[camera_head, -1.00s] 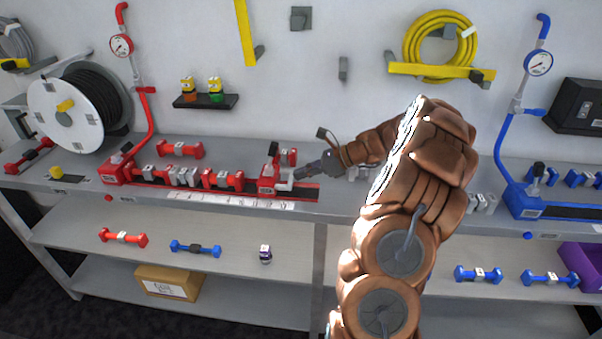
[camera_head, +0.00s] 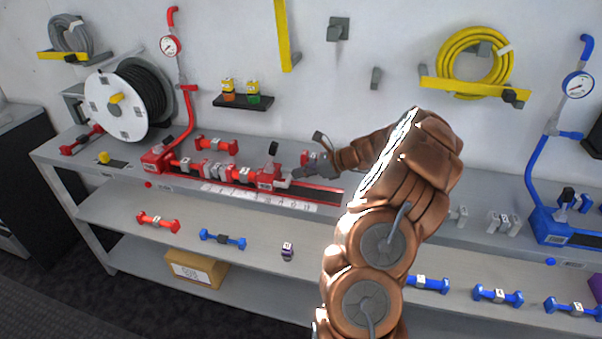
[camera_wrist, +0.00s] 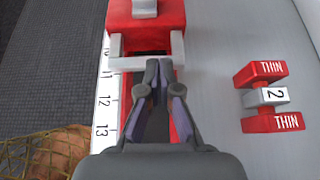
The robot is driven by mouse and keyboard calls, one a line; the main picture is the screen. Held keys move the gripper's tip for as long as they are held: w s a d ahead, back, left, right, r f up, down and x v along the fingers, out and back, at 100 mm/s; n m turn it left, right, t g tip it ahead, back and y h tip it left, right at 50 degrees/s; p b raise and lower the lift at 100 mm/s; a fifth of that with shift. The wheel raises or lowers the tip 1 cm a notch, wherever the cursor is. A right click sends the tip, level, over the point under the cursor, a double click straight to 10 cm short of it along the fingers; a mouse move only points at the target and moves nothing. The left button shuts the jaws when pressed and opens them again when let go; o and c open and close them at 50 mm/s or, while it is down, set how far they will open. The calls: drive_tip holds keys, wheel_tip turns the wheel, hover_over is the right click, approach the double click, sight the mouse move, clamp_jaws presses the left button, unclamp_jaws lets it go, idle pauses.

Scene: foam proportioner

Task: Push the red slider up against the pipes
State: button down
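The red slider (camera_head: 268,176) sits on the red rail on the bench, with a pale grey bracket at its right end. It also shows at the top of the wrist view (camera_wrist: 145,18). The row of red and grey pipes (camera_head: 213,171) lies in the rail just left of the slider. The slider appears to be at or very near the last pipe; I cannot tell if they touch. My gripper (camera_head: 296,173) is at the slider's right end. In the wrist view its fingertips (camera_wrist: 158,66) are together, empty, at the grey bracket.
A numbered scale (camera_head: 260,198) runs along the rail's front. A loose red fitting marked THIN 2 (camera_wrist: 267,97) lies beside the rail. A blue station (camera_head: 560,225) stands at the right. The rail right of my gripper is bare. A shelf (camera_head: 190,215) holds several fittings below.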

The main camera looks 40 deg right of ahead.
drive_tip(key=shift+s+d+p, duration=0.1)
drive_tip(key=shift+s+p, duration=0.15)
drive_tip(key=shift+p, duration=0.05)
drive_tip(key=s+d, duration=0.3)
drive_tip(key=s, duration=0.1)
drive_tip(key=shift+d+r, duration=0.15)
drive_tip(key=shift+r, duration=0.2)
drive_tip(key=b+v, duration=0.1)
drive_tip(key=v, duration=0.7)
drive_tip(key=shift+r, duration=0.15)
